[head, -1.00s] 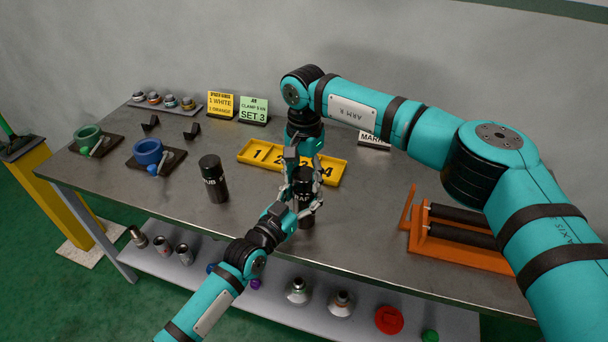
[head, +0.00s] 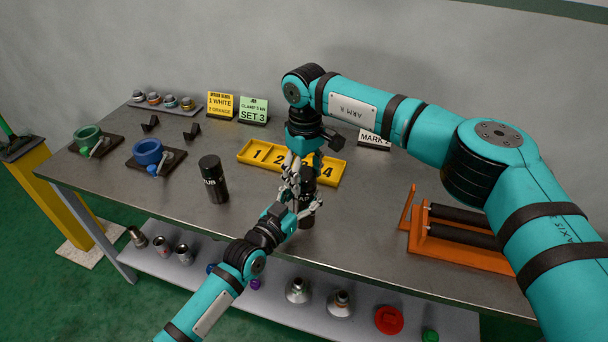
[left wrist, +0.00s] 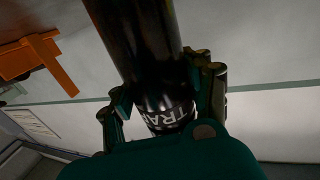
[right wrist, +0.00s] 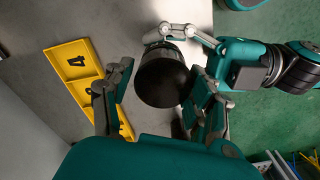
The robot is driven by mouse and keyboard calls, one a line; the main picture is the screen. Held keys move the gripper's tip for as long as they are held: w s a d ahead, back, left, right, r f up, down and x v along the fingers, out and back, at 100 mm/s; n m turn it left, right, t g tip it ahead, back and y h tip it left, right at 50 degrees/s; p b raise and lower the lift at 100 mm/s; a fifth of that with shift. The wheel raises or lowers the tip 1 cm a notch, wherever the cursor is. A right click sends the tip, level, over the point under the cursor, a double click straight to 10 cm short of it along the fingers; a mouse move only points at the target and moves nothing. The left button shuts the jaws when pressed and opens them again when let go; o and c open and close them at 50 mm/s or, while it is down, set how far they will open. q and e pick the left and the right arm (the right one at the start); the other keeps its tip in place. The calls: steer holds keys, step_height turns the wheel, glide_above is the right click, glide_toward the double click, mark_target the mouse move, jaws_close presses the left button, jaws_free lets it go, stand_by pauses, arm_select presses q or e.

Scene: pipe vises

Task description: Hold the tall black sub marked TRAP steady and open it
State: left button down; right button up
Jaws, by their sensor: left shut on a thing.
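The tall black sub marked TRAP (head: 307,177) stands upright near the front edge of the bench. The left wrist view shows its white TRAP lettering (left wrist: 172,117) close to the jaws. My left gripper (head: 304,205) is shut around its side, low on the body. My right gripper (head: 297,172) comes down from above at the sub's top. In the right wrist view the round dark top (right wrist: 165,80) lies between the open right fingers (right wrist: 155,98). Whether either right finger touches it is hard to tell. The arms hide part of the sub.
A second black sub (head: 213,182) stands to the left. A yellow numbered tray (head: 251,158) lies just behind the grippers. An orange roller stand (head: 455,258) is at the right. Blue (head: 148,150) and green (head: 88,136) vises are at the far left. The lower shelf holds several fittings.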

steer(key=o, duration=0.4)
steer(key=shift+w+d, duration=0.1)
steer(key=shift+d, duration=0.1)
steer(key=shift+c, duration=0.2)
